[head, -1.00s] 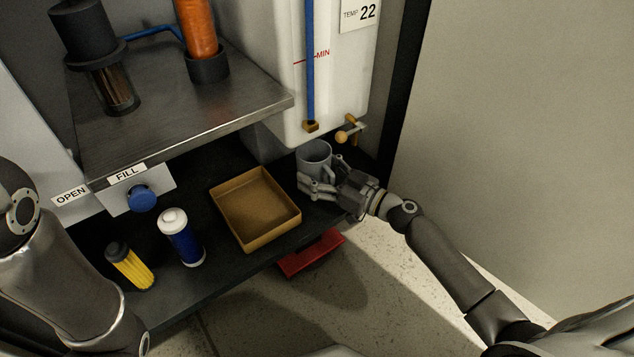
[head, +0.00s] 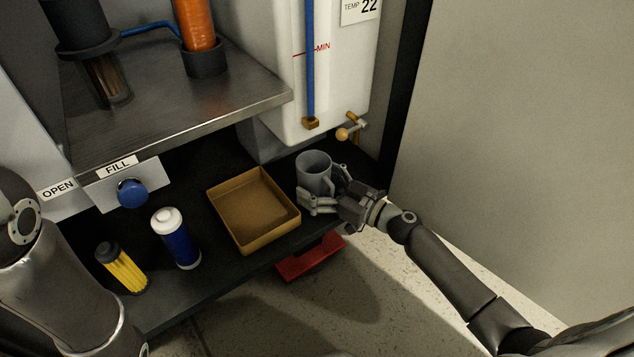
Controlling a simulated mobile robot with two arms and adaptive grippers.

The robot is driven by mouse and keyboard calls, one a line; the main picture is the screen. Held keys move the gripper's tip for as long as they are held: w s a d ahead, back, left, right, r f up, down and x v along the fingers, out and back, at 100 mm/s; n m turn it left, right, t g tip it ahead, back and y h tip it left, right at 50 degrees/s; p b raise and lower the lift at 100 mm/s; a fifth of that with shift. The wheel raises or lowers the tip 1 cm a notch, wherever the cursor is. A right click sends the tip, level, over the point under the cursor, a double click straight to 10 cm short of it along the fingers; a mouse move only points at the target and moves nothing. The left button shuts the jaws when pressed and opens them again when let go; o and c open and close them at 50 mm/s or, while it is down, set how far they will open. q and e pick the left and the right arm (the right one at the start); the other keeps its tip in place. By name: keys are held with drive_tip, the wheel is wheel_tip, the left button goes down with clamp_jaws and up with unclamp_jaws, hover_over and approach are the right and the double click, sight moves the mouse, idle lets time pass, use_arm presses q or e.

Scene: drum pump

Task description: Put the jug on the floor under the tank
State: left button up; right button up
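The jug (head: 313,178) is a grey cup-like vessel with a handle on its right side. It is upright over the dark lower shelf, below and in front of the white tank (head: 335,85). My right gripper (head: 328,192) comes from the right, with its fingers around the jug's handle side, shut on it. I cannot tell whether the jug's base touches the shelf. The floor (head: 365,290) shows in front of the shelf. My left arm shows at the left edge, but its gripper is out of view.
A tan open tray (head: 254,243) stands left of the jug. A blue-and-white filter (head: 177,240) and a yellow filter (head: 122,268) stand farther left. A tap (head: 348,131) juts from the tank. A red object (head: 310,260) lies below the shelf's front edge.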

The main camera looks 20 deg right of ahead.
idle(0.3)
drive_tip(key=shift+r+p, duration=0.2)
drive_tip(key=shift+p, duration=0.1)
drive_tip(key=p+v, duration=0.2)
drive_tip(key=v, duration=1)
